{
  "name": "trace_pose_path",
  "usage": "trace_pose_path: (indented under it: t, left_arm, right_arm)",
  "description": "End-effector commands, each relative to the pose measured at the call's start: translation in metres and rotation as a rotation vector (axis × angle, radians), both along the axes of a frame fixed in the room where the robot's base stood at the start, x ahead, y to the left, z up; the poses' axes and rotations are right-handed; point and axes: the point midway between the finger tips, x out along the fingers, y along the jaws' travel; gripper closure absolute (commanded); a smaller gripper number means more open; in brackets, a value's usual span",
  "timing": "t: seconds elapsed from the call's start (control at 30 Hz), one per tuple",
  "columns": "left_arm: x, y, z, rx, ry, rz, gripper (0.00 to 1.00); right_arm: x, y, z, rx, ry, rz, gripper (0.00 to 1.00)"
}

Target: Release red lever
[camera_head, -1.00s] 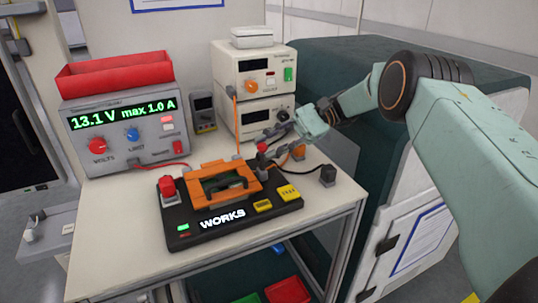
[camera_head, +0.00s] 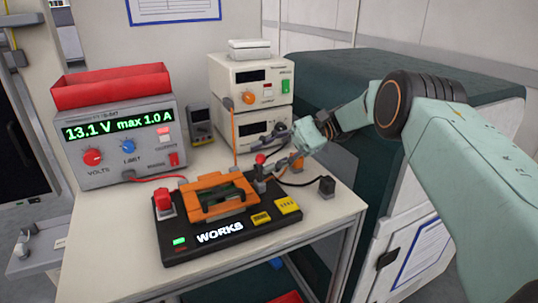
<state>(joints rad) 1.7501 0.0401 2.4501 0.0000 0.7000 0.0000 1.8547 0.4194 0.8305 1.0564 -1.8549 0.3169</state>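A black test fixture (camera_head: 183,247) lit with the word WORKS lies on the table, with an orange clamp frame (camera_head: 213,213) on top. A small red knob (camera_head: 260,158), perhaps the red lever's top, stands at the fixture's back right corner. A red block (camera_head: 164,201) stands at its left end. My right gripper (camera_head: 266,171) reaches in from the right, its fingers right at the red knob. The fingers are small and overlap the knob's stem, so whether they grip it is unclear. My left gripper is out of view.
A power supply (camera_head: 120,158) reading 13.1 V with a red tray (camera_head: 112,88) on it stands at the left. Stacked instruments (camera_head: 249,98) and a multimeter (camera_head: 200,124) stand behind. Cables run beside the fixture. The table (camera_head: 110,240) is clear at front left.

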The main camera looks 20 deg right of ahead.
Motion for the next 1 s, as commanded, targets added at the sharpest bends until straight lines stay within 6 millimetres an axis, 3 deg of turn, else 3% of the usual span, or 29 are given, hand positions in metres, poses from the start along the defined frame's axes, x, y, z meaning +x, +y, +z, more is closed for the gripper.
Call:
trace_pose_path:
  t: [0.37, 0.73, 1.0]
  left_arm:
    - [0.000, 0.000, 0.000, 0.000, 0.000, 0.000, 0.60]
    - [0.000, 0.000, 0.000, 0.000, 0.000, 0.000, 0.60]
    - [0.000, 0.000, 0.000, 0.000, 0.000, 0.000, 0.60]
  right_arm:
    - [-0.001, 0.000, 0.008, 0.001, 0.004, 0.004, 0.54]
    - [0.000, -0.001, 0.073, 0.000, 0.002, 0.002, 0.54]
    - [0.001, 0.000, 0.097, 0.000, 0.004, 0.002, 0.54]
